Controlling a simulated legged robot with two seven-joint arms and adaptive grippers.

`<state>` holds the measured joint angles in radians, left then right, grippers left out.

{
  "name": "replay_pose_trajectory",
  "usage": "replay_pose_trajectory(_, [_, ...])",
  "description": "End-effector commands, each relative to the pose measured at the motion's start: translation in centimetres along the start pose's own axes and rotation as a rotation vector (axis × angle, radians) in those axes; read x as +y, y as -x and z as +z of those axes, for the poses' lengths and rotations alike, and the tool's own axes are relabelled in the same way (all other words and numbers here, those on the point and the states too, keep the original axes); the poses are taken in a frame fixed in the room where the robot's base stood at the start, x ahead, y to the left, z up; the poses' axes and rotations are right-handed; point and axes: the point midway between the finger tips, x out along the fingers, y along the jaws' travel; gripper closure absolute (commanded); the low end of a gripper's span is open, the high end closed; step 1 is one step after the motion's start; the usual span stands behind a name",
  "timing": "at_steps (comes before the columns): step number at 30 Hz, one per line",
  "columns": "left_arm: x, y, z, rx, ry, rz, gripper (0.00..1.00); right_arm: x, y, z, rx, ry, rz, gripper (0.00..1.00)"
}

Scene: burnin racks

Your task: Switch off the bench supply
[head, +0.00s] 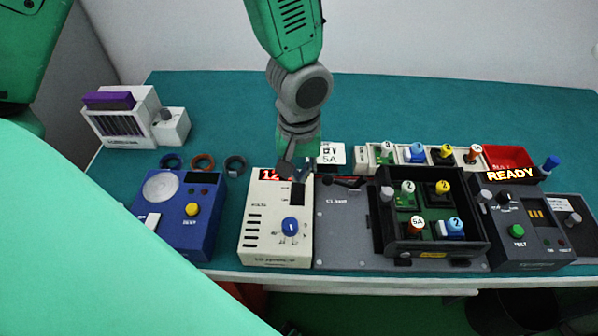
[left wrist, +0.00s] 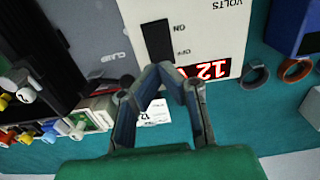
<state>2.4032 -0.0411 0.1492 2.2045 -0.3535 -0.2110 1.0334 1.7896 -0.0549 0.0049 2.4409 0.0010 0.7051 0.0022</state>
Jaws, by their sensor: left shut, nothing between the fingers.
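The bench supply (head: 262,217) is a cream box with a blue knob (head: 290,226) and a lit red display (head: 270,175) beginning with 12. Its black rocker switch (head: 298,194) is near the top right of the face. In the left wrist view the switch (left wrist: 158,41) lies between ON and OFF labels; I cannot tell which side is pressed. My left gripper (head: 294,172) is shut and empty over the supply's far edge, partly hiding the display. In the left wrist view its fingertips (left wrist: 166,72) are just short of the switch. My right gripper is not in view.
A blue device (head: 185,222) stands left of the supply, with several rings (head: 203,162) behind it. A grey clamp plate (head: 340,225) and black tray (head: 438,248) of colored-knob modules are to the right. A tester (head: 525,235) and a READY sign (head: 512,174) are further right.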

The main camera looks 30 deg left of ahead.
Motion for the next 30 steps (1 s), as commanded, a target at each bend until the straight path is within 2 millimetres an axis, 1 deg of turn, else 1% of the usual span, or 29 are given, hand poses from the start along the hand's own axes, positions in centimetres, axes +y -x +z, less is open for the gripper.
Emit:
replay_pose_trajectory(17, [-0.18,-0.10,-0.11,-0.001,0.001,0.002,1.00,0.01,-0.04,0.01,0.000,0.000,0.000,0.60])
replay_pose_trajectory(30, [-0.16,-0.73,-0.11,-0.001,0.001,0.002,1.00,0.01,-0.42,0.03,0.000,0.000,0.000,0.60])
